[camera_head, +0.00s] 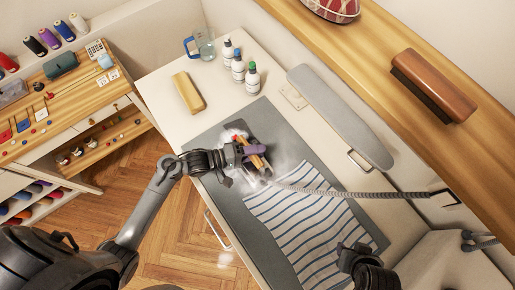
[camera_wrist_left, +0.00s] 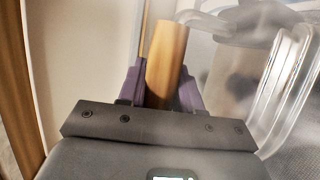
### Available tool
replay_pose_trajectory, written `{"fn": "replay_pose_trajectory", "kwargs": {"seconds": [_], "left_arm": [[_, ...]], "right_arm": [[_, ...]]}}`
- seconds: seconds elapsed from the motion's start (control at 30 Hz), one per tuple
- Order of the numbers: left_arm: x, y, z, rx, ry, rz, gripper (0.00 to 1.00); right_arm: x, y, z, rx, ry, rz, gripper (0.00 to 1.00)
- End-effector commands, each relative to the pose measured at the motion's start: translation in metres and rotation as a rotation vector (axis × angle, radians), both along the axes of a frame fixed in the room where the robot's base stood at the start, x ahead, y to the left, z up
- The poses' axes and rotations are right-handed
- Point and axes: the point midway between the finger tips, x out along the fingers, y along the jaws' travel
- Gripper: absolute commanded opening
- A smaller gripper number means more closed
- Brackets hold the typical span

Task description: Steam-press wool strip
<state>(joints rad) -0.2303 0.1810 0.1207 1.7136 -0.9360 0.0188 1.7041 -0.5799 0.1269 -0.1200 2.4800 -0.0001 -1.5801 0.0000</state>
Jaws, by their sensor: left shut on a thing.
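My left gripper (camera_head: 254,153) is shut on the wooden handle (camera_wrist_left: 167,62) of an iron, between its purple fingers (camera_wrist_left: 190,96). The iron's body is mostly hidden by my gripper and white steam (camera_head: 232,172). A ribbed hose (camera_head: 340,192) runs from the iron to the right. A white cloth with blue stripes (camera_head: 308,222) lies on the grey pressing mat (camera_head: 232,215), just below and right of the iron. I cannot make out a separate wool strip. My right gripper (camera_head: 352,252) is over the cloth's lower right part; its fingers do not show clearly.
Several bottles (camera_head: 238,68), a glass jug (camera_head: 205,46) and a wooden block (camera_head: 188,92) stand on the white worktop (camera_head: 165,105). A grey sleeve board (camera_head: 340,112) lies along the right. A wooden shelf (camera_head: 385,60) with a brush (camera_head: 432,85) overhangs that side.

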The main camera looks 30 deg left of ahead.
Motion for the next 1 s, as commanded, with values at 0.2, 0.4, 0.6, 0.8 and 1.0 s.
{"fn": "replay_pose_trajectory", "kwargs": {"seconds": [0.2,0.4,0.6,0.8,1.0], "left_arm": [[0.000,0.000,0.001,0.000,-0.003,0.000,0.00],[0.001,-0.001,0.001,-0.001,-0.002,0.000,0.00],[0.007,-0.004,0.001,-0.001,-0.002,0.000,0.00],[0.014,-0.007,0.001,-0.001,-0.002,0.001,0.00],[0.021,-0.011,0.001,0.001,-0.002,0.000,0.00]], "right_arm": [[0.000,0.000,0.000,0.001,0.000,-0.001,0.43],[0.000,0.001,0.000,0.005,0.000,-0.003,0.43],[0.000,0.002,0.002,0.009,0.000,-0.006,0.43],[0.000,0.003,0.003,0.011,0.000,-0.007,0.43],[0.000,0.002,0.004,0.011,0.001,-0.007,0.43]]}}
